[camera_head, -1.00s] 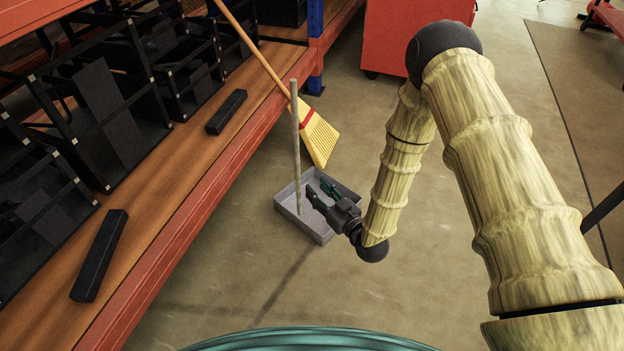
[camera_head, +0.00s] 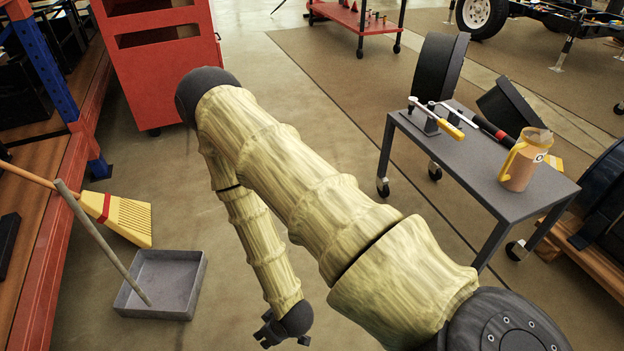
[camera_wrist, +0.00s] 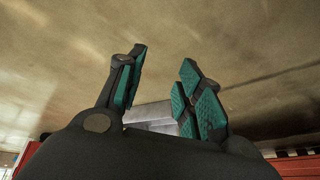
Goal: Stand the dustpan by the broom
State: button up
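The grey dustpan (camera_head: 185,263), a square pan with a long wooden stick handle (camera_head: 100,240), sits flat on the floor at the lower left of the head view. Its handle rises and passes in front of the broom's handle; I cannot tell whether they touch. The broom (camera_head: 125,218), with yellow bristles and a red band, leans at the shelf just behind the pan. My gripper (camera_head: 280,338) is right of the dustpan, apart from it. In the wrist view my gripper (camera_wrist: 163,62) has its teal-padded fingers apart; a grey surface, likely the dustpan (camera_wrist: 150,114), shows beyond them.
The red-edged shelf (camera_head: 62,190) with a blue post runs along the left. A red cabinet (camera_head: 160,70) stands behind the broom. A grey wheeled table (camera_head: 470,160) with tools and a jug stands at the right. Floor between dustpan and table is mostly free.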

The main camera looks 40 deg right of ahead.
jog(key=s+d+m+g+h, duration=0.1)
jog(key=s+d+g, duration=0.3)
jog(key=s, duration=0.9)
jog(key=shift+s+d+r+m+h, duration=0.25)
jog(key=shift+d+r+m+h, duration=0.15)
jog(key=shift+d+m, duration=0.15)
notch_tip(320, 180, up, 41)
jog(key=p, duration=4.1)
